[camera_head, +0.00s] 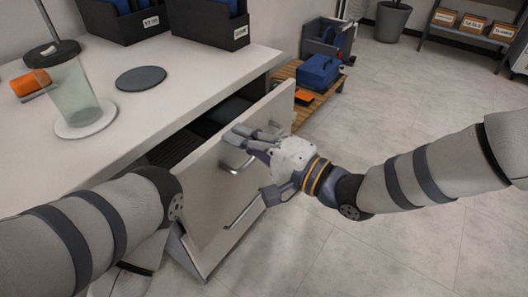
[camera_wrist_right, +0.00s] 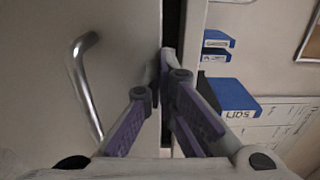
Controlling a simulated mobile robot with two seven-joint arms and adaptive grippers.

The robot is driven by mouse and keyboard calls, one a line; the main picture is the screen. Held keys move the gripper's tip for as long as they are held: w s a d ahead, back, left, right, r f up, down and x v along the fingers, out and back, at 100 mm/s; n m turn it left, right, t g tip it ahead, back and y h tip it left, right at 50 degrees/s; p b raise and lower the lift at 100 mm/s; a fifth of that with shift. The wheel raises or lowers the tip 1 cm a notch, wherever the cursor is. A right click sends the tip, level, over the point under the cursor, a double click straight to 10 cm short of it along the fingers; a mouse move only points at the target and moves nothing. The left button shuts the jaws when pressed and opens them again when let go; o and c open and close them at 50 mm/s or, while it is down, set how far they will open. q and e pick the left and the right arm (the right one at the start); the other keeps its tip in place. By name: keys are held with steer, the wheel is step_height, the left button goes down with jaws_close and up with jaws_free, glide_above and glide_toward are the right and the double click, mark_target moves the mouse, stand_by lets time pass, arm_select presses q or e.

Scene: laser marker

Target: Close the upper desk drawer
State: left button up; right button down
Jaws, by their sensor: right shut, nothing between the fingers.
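The upper desk drawer (camera_head: 277,105) stands partly open, with its dark inside showing between its pale front and the white desk. Its metal handle (camera_head: 237,166) is on the front and also shows at left in the right wrist view (camera_wrist_right: 86,85). My right gripper (camera_head: 240,134) is shut and empty at the drawer front, above the handle. In the right wrist view its fingertips (camera_wrist_right: 167,65) overlap the front's edge; I cannot tell whether they touch it. My left arm crosses the lower left, and its gripper is out of view.
On the desktop (camera_head: 190,72) are a glass cylinder (camera_head: 70,92), a dark disc (camera_head: 140,78), an orange block (camera_head: 31,84) and black bins (camera_head: 208,25). A wooden pallet (camera_head: 318,98) with blue items lies beyond. The floor at right is clear.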

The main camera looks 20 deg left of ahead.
steer(key=b+x, duration=0.2)
steer(key=x, duration=0.4)
steer(key=shift+r+b, duration=0.1)
steer(key=shift+b, duration=0.3)
steer(key=shift+r, duration=0.1)
